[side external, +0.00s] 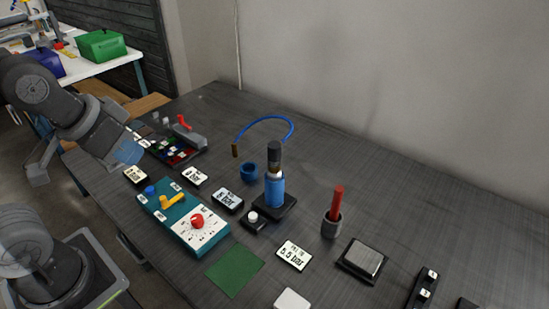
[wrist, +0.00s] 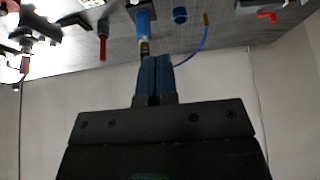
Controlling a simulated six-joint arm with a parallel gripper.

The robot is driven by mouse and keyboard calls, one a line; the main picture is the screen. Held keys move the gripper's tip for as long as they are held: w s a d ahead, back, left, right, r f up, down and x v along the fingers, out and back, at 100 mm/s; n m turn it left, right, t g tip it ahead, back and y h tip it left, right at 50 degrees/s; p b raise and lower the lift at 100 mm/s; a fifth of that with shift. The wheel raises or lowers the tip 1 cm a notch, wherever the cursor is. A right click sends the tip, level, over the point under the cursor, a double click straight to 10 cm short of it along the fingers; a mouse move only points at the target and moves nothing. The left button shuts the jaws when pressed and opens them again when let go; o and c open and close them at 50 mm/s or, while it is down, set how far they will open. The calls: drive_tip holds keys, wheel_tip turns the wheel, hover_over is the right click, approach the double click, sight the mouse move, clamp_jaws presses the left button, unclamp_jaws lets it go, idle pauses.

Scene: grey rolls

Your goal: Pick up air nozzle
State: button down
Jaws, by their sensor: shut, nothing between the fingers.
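A blue hose (side external: 268,120) arcs over the back of the table; its brass-coloured end (side external: 235,151) looks like the air nozzle, though I cannot be certain. The hose also shows in the wrist view (wrist: 196,50), with its brass end (wrist: 206,19) at the top. Its other end runs toward a blue cylinder with a dark top (side external: 274,185) on a black base. My gripper (side external: 130,152), with blue fingers, is at the left, above the table's left side and apart from the hose. In the wrist view the fingers (wrist: 155,58) are together and empty.
A blue ring (side external: 249,172) sits near the brass end. A teal panel with a red knob (side external: 197,221), several label plates, a red rod in a grey cup (side external: 333,222) and a tray with a red lever (side external: 180,140) stand around. The back right of the table is clear.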

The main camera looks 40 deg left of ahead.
drive_tip(key=c, duration=1.9)
unclamp_jaws()
drive_tip(key=o, duration=1.2)
drive_tip(key=w+d+r+m+g, duration=0.1)
drive_tip(key=w+r+m+g, duration=0.1)
drive_tip(key=w+r+m, duration=0.35)
drive_tip(key=m+g, duration=0.4)
drive_tip(key=m, duration=1.1)
hover_over(275, 155)
drive_tip(key=w+a, duration=0.1)
wheel_tip(275, 155, down, 7)
wheel_tip(275, 155, down, 13)
drive_tip(key=shift+f, duration=0.1)
